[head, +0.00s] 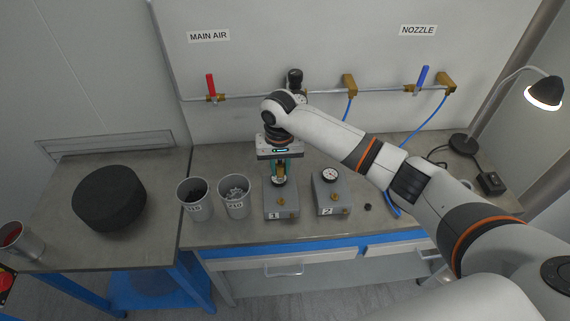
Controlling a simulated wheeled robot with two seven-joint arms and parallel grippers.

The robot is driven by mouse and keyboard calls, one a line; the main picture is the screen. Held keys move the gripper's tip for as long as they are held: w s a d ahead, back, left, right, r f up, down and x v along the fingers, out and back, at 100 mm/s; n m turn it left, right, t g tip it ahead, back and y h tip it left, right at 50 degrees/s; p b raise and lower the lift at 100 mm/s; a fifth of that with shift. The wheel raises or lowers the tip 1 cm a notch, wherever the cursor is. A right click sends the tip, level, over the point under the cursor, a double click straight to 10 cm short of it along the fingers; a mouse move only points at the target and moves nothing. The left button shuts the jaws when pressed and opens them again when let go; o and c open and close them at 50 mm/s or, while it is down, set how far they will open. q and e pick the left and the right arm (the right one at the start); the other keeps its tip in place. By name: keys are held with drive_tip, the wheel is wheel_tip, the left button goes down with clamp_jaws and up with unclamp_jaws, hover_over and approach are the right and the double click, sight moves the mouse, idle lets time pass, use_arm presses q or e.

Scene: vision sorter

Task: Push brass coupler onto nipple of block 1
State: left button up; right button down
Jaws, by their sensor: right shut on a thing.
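Block 1 (281,208) is a grey box on the bench, labelled 1, with a small brass nipple (281,201) on its front part. My right gripper (281,176) points down above the rear of block 1. Its teal fingers are shut on a brass piece, the brass coupler (282,173), which looks upright. The gripper hides much of the gauge on block 1. I cannot tell whether the coupler touches the block. My left gripper is not in view.
Block 2 (329,198) with a gauge (330,175) stands to the right. Two grey cups (196,206) (235,204) stand left of block 1. Blue hoses (425,122) hang from wall fittings. A lamp (543,93) is at right, a black round object (109,198) at left.

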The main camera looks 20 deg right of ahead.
drive_tip(key=b, duration=0.2)
hover_over(281, 198)
drive_tip(key=shift+f, duration=3.4)
drive_tip(key=shift+f+p, duration=0.3)
drive_tip(key=shift+p, duration=0.15)
drive_tip(key=shift+p, duration=0.45)
drive_tip(key=shift+f, duration=0.4)
drive_tip(key=shift+f+p, duration=0.1)
drive_tip(key=shift+p, duration=0.35)
